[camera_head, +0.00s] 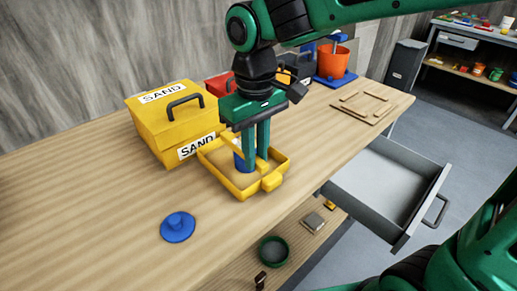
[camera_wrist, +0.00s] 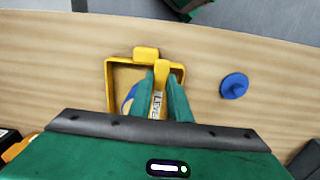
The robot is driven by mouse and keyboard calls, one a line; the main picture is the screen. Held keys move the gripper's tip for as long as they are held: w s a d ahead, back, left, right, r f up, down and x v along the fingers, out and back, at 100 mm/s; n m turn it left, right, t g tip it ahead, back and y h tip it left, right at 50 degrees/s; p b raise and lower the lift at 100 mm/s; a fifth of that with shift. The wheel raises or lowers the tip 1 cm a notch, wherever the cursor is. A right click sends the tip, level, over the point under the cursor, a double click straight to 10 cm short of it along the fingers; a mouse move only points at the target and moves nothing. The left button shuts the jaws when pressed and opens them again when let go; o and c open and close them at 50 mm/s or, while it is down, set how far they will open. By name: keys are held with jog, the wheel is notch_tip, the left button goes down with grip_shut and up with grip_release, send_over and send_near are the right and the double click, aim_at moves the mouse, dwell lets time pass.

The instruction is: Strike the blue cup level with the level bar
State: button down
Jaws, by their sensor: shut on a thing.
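The blue cup (camera_head: 239,161) stands in a yellow tray (camera_head: 232,186) with sandy contents, partly hidden by my gripper (camera_head: 256,166). In the wrist view only a curved blue edge of the cup (camera_wrist: 130,98) shows left of the fingers. My gripper (camera_wrist: 159,88) is shut on the yellow level bar (camera_wrist: 162,66), whose white label reads LEVEL. The bar lies between the fingers over the tray, close beside or over the cup. Whether it touches the cup's rim or the sand's surface is hidden.
A yellow SAND box (camera_head: 165,110) stands behind the tray. A blue knobbed lid (camera_head: 178,227) lies front left on the bench. A wooden panel (camera_head: 363,107) and an orange bucket (camera_head: 333,61) are at the right back. A drawer (camera_head: 390,185) stands open. The bench's left is clear.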

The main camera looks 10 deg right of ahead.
jog(key=shift+s+a+r, duration=0.2)
jog(key=shift+a+r, duration=0.15)
jog(key=shift+r, duration=0.55)
jog(key=shift+s+a+r, duration=0.2)
jog(key=shift+a+r, duration=0.1)
jog(key=shift+r, duration=0.65)
jog(key=shift+s+a+r, duration=0.2)
jog(key=shift+a+r, duration=0.15)
jog(key=shift+r, duration=0.55)
jog(key=shift+r, duration=0.1)
